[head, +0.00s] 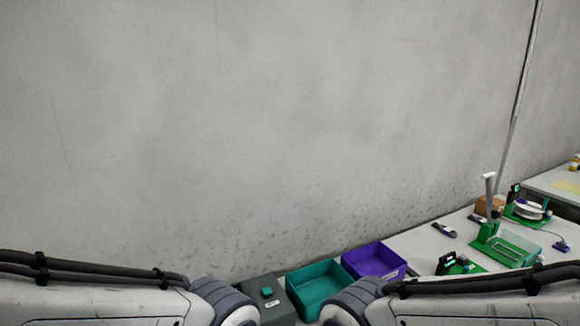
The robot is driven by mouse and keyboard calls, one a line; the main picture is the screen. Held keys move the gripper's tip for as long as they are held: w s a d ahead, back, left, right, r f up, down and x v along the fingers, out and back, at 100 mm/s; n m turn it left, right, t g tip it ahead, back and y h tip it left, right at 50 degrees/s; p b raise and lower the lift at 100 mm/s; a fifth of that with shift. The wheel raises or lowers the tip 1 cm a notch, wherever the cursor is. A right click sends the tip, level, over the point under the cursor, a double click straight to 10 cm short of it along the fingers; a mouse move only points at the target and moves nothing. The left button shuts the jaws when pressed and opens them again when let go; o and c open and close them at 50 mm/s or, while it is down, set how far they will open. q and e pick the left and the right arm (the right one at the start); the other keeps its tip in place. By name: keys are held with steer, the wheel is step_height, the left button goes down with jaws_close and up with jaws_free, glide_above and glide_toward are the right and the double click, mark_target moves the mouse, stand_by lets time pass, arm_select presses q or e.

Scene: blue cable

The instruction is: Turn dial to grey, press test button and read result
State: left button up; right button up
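A dark grey box (257,286) stands on the table at the bottom centre, partly hidden by my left arm. A small raised teal block (267,291) sits on its top, above a small white label (272,304); I cannot tell whether this is the test button. A small dark device with a lit green display (447,262) stands on a green base further right; its reading is too small to make out. No dial can be made out. My two arms cross the bottom edge, and both grippers are out of view.
A teal bin (316,283) and a purple bin (377,260) stand right of the grey box, against the wall. Green fixtures (512,249), a white spool (528,209) and dark handheld tools (444,230) lie on the white table (424,241) at right. A plain grey wall fills the upper view.

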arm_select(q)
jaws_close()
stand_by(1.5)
